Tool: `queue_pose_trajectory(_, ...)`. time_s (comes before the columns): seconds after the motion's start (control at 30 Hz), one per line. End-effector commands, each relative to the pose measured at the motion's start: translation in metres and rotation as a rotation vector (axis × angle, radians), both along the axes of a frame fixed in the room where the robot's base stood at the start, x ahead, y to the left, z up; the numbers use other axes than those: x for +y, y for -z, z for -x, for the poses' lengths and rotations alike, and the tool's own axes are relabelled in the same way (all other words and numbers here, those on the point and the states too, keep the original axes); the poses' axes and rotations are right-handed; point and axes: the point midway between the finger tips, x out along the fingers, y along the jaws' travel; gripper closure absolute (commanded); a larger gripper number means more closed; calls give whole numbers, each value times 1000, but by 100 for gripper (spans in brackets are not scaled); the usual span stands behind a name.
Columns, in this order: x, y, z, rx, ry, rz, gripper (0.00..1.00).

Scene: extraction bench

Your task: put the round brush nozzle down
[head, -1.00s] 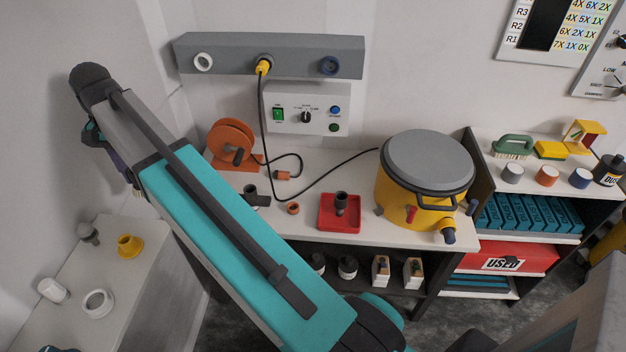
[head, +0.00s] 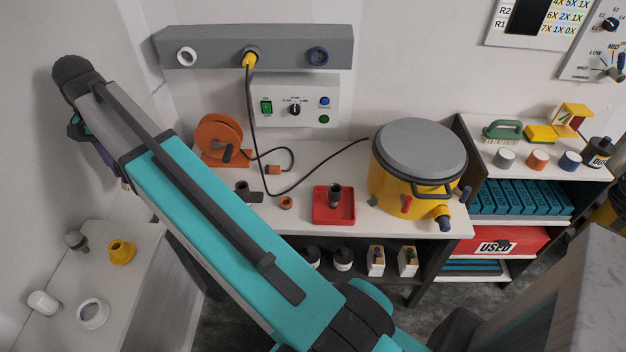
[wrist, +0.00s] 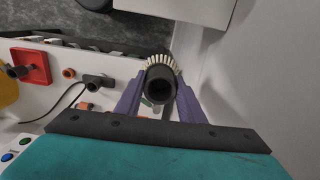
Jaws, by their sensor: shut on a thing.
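The round brush nozzle (wrist: 160,84) shows in the wrist view as a dark tube with a ring of pale bristles. My gripper (wrist: 160,100) is shut on it, with a purple finger on each side. In the wrist view the bench top lies to the left of and below the nozzle. In the head view my gripper (head: 100,150) is mostly hidden behind my arm at the left, and the nozzle cannot be made out there.
A red tray (head: 333,218) with a dark fitting in it sits on the bench (head: 310,160) beside the yellow canister (head: 400,185). A dark nozzle (head: 250,192) and an orange reel (head: 220,140) stand further left. The left side table (head: 120,290) holds several fittings, with bare room among them.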

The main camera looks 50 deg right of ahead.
Motion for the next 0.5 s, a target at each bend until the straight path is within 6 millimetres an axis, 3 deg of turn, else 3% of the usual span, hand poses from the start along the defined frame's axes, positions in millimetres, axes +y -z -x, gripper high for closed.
queue_pose_trajectory(0.17, -43, 11, -3, 1, 40, 0, 96)
queue_pose_trajectory(0.5, -149, 36, 2, 1, 135, 1, 96)
